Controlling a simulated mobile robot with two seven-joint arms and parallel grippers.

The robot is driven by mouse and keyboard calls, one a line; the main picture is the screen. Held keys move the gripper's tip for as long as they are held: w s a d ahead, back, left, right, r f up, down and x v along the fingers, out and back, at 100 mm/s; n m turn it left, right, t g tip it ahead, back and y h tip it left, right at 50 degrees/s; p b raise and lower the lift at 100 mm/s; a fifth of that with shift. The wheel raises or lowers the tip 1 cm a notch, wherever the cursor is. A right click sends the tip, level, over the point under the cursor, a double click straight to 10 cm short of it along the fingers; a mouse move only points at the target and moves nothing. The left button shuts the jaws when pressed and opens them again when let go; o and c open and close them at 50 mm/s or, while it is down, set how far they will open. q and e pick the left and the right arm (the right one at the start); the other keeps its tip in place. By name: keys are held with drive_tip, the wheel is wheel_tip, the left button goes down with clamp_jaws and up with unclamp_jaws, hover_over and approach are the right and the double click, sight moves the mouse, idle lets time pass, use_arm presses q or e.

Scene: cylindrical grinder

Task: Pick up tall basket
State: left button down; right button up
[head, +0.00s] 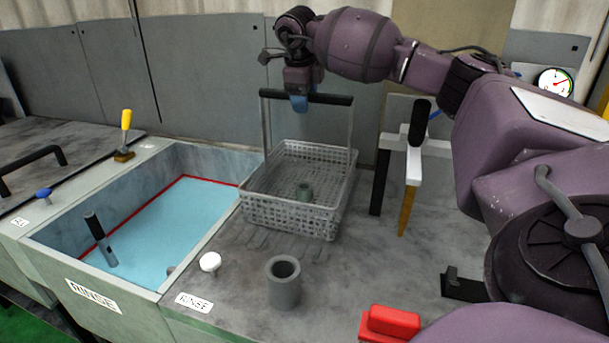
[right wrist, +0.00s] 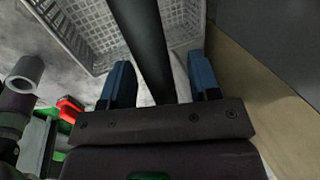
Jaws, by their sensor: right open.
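The tall basket (head: 291,216) is a grey mesh basket with two upright posts and a black handle bar across the top. It stands on the grey counter, right of the rinse tank, with a small grey-green part inside. My right gripper (head: 299,103) is at the handle bar, from above. In the right wrist view the handle bar (right wrist: 140,35) runs between the two blue fingers of my right gripper (right wrist: 162,82), which are open with gaps beside the bar. The basket mesh (right wrist: 85,35) shows below. My left gripper is not in view.
The rinse tank (head: 45,239) with blue liquid lies left of the basket. A grey hollow cylinder (head: 284,287) stands on the counter in front. A white stand with a black handle (head: 419,123) is to the right. A red block (head: 390,322) lies near the front. Grey panels stand behind.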

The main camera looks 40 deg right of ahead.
clamp_jaws()
drive_tip(key=shift+r, duration=0.15)
idle(0.4)
